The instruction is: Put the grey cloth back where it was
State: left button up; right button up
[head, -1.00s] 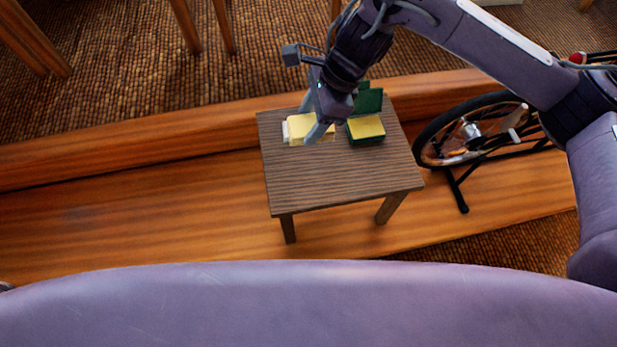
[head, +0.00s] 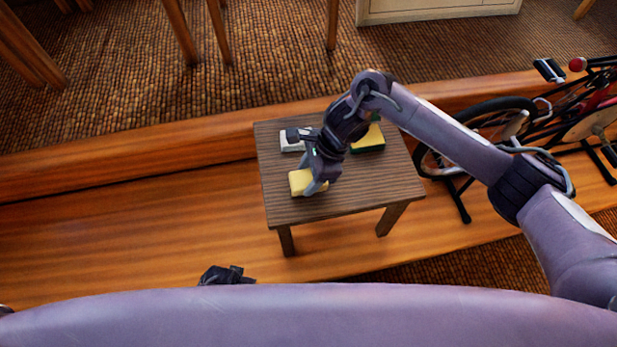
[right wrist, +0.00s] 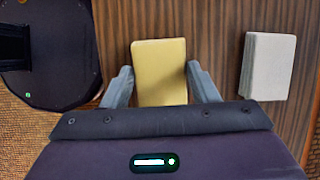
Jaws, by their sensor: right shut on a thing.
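The grey cloth (head: 291,140) is a pale, folded rectangle lying flat near the back left of the small wooden table (head: 350,190). It also shows in the right wrist view (right wrist: 268,66), to the right of my right gripper and apart from it. My right gripper (head: 314,184) is shut on a yellow folded piece (head: 301,181) near the table's left side, in front of the grey cloth. In the right wrist view the yellow piece (right wrist: 160,72) sits between the two fingers. A dark part at the bottom of the head view looks like my left gripper (head: 226,275); its fingers are unclear.
A dark green item with a yellow top (head: 370,139) sits at the back right of the table, partly hidden by my right arm. A bicycle (head: 560,115) stands to the table's right. The front right of the tabletop is bare.

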notch_tip(320, 180, down, 2)
jog(key=shift+f, duration=0.1)
jog(key=o, duration=0.9)
pick_arm(q)
jog(key=shift+w+d+r, duration=0.1)
jog(key=shift+w+r, duration=0.05)
jog(key=shift+r, duration=0.05)
pick_arm(e)
jog(key=shift+o, duration=0.2)
pick_arm(q)
jog(key=shift+s+a+f+p, duration=0.25)
jog(key=shift+s+f, duration=0.1)
jog(key=shift+f, duration=0.2)
jog(key=shift+s+a+f+p, duration=0.2)
jog(key=shift+s+f, duration=0.1)
jog(key=shift+f, duration=0.25)
pick_arm(e)
jog(key=v, duration=1.2)
